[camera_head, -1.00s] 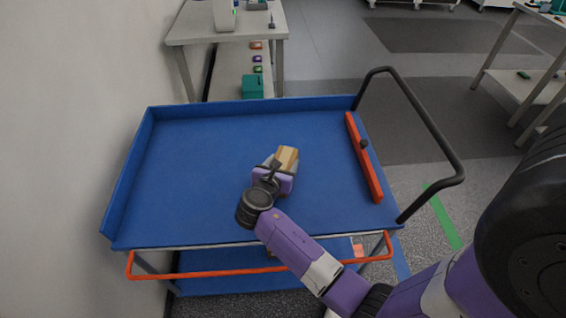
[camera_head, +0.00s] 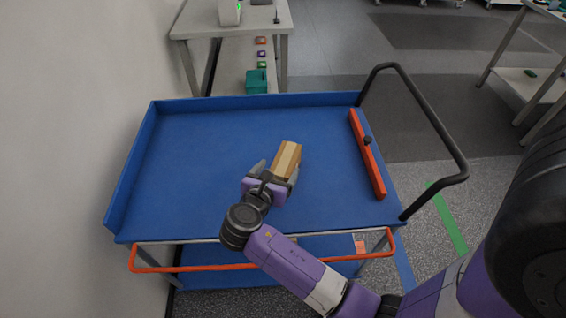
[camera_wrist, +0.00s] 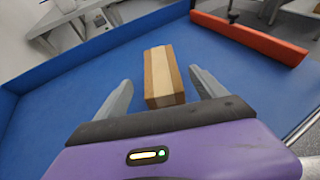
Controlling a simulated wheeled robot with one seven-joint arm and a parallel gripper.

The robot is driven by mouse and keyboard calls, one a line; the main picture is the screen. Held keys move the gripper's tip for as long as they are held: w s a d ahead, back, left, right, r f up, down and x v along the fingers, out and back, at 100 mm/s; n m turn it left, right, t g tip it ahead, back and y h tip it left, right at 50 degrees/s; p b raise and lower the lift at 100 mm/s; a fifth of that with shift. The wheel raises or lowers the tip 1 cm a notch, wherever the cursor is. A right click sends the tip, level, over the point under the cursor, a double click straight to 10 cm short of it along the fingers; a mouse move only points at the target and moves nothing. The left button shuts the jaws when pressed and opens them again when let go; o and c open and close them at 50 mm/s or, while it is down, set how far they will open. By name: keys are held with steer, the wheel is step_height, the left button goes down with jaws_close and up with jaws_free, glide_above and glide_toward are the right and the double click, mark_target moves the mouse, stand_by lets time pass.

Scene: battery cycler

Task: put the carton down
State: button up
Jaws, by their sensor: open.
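The carton (camera_head: 287,159) is a small brown box with a pale strip along its top. It rests on the blue top of the cart (camera_head: 200,150), right of the middle. In the wrist view the carton (camera_wrist: 163,77) lies between and ahead of the two grey fingers, with a gap on each side. My gripper (camera_head: 275,172) is open, at the near end of the carton, and does not hold it.
A red-orange bar (camera_head: 366,153) lies along the cart's right side, beside the black handle (camera_head: 430,125). Raised blue edges (camera_head: 130,170) bound the left and back. A bench (camera_head: 235,25) stands behind. The cart's left half is clear.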

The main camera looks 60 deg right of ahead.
steer(key=v, duration=0.3)
steer(key=shift+a+r, duration=0.1)
steer(key=shift+a, duration=0.1)
stand_by(0.5)
